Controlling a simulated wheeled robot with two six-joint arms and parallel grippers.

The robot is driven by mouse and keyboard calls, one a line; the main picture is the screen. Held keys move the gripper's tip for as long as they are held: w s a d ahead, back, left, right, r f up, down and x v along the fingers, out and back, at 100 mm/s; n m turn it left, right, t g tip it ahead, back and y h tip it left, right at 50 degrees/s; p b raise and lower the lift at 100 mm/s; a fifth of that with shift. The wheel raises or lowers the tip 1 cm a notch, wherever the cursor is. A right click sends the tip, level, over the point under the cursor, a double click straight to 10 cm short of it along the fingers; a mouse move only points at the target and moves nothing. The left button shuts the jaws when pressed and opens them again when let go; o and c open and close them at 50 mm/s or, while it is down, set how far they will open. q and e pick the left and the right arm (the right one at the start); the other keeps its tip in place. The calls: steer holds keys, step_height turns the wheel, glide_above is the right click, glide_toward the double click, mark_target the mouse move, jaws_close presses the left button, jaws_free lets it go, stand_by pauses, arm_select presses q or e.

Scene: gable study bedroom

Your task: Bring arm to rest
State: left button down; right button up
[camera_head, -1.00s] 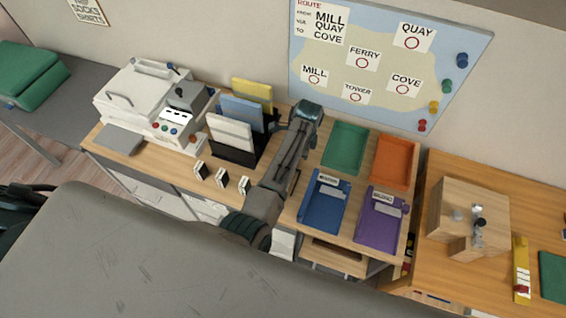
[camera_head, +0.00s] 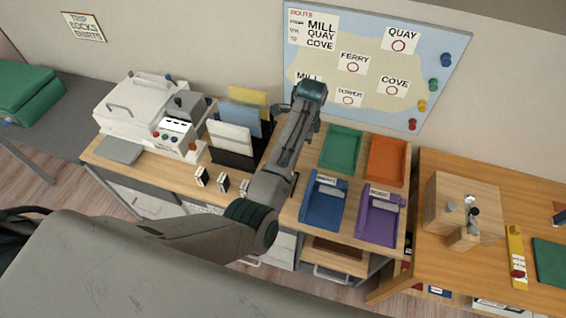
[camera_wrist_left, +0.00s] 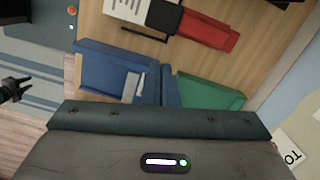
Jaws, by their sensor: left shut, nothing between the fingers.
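My left arm rises from the lower left in the head view. Its far end, with the left gripper (camera_head: 311,90), is up over the back of the desk, in front of the wall map. The gripper looks shut and empty; its fingers are hard to make out. The left wrist view shows a grey housing with a lit strip, and no fingers in sight. A small dark claw-like shape (camera_wrist_left: 12,89) at that view's left edge may be my right gripper; its opening is unclear. The right arm does not show in the head view.
Near the arm are a green tray (camera_head: 341,150), an orange tray (camera_head: 387,160), a blue tray (camera_head: 322,207) and a purple tray (camera_head: 379,220). A folder rack (camera_head: 231,156) stands left of it. The map (camera_head: 440,55) hangs behind. A wooden block (camera_head: 462,197) stands right.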

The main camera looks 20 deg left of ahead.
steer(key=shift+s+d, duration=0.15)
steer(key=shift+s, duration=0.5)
